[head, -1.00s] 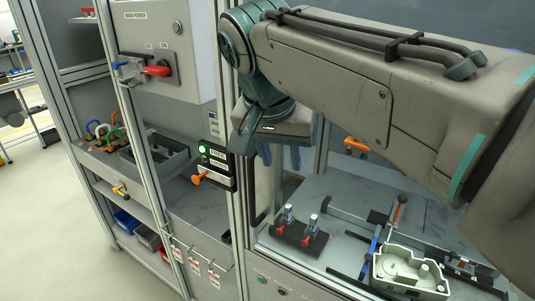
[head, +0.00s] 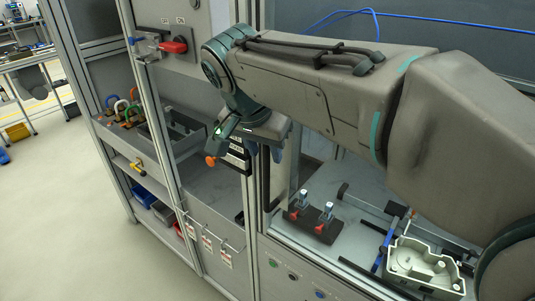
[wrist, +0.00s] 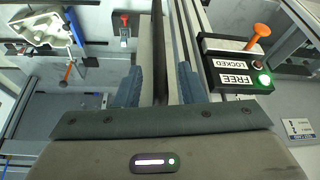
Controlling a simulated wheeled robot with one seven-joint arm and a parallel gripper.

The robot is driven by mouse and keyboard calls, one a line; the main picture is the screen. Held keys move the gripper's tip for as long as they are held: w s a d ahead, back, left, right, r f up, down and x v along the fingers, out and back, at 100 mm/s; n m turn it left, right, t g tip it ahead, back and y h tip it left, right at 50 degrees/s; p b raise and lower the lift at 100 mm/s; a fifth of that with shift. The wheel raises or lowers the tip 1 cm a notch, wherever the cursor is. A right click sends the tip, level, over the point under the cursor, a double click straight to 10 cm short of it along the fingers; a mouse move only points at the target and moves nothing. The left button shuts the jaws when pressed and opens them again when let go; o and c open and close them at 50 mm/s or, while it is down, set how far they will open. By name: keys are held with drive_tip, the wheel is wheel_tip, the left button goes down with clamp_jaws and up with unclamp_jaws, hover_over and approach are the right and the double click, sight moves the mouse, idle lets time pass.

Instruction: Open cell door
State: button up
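The cell door's dark upright handle bar (wrist: 158,45) runs between my two blue fingers in the wrist view. My gripper (wrist: 160,75) is open, with a gap showing on each side of the bar; how deep the bar sits between the fingers I cannot tell. In the head view my gripper (head: 264,151) points down at the door edge, and my wrist hides much of the handle. The lock box (wrist: 235,68) beside the handle has FREE and LOCKED labels, a green light lit by FREE, and an orange knob (wrist: 258,34).
Inside the cell are a fixture with red-handled clamps (head: 314,221) and a pale cast housing (head: 425,268). Open floor lies at far left.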

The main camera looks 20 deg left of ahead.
drive_tip(key=shift+x, duration=1.4)
drive_tip(key=shift+s, duration=0.1)
clamp_jaws()
